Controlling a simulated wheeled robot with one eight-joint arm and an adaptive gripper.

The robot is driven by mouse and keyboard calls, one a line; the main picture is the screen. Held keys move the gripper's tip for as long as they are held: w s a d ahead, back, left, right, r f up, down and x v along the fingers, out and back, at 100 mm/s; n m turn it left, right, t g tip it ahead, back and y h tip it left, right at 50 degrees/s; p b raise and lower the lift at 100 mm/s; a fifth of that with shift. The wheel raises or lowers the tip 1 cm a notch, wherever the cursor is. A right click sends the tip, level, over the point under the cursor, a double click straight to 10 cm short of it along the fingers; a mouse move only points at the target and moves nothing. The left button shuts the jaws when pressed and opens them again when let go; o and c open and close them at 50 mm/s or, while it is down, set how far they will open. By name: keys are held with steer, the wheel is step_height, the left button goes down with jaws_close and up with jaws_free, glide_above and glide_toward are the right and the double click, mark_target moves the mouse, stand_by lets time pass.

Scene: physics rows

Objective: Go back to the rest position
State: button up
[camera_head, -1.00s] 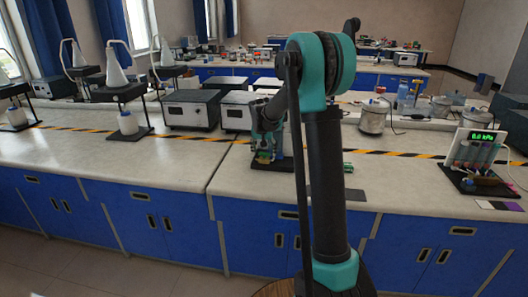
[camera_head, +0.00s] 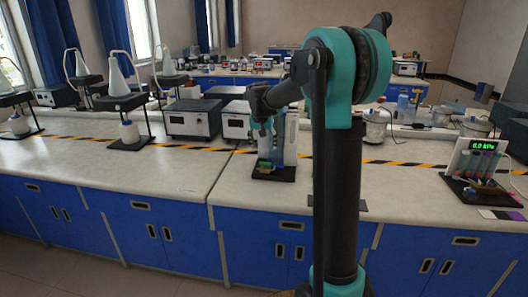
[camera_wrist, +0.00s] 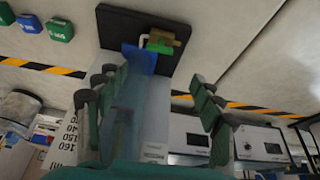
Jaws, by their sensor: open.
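My gripper (camera_head: 264,128) is at the near side of a small bench apparatus (camera_head: 290,140), above the front of its black base. In the wrist view my gripper (camera_wrist: 150,105) is open, with one green-and-black finger on each side of the picture. Between the fingers show the apparatus's pale panel and clear bluish column (camera_wrist: 140,100). I see nothing held. A green and brass fitting (camera_wrist: 162,40) sits on the apparatus's black base (camera_wrist: 118,28). I cannot tell whether the fingers touch the column.
The white bench (camera_head: 100,165) has blue cabinets below and a yellow-black stripe. A readout stand showing 0.0 kPa (camera_head: 478,160) is at right. Metal pots (camera_head: 375,125) stand behind my arm. The left front bench is clear.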

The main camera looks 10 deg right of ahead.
steer(key=shift+s+r, duration=0.2)
steer(key=shift+r, duration=0.25)
steer(key=s+d+f+n, duration=0.1)
steer(key=s+f, duration=0.5)
steer(key=s, duration=0.6)
steer(key=s+d+f+n+y, duration=0.1)
steer(key=s+f, duration=0.5)
steer(key=s, duration=0.6)
steer(key=s+d+f+n, duration=0.1)
steer(key=s+d+f, duration=0.2)
steer(key=s, duration=0.9)
step_height(320, 180, down, 3)
steer(key=shift+s, duration=0.4)
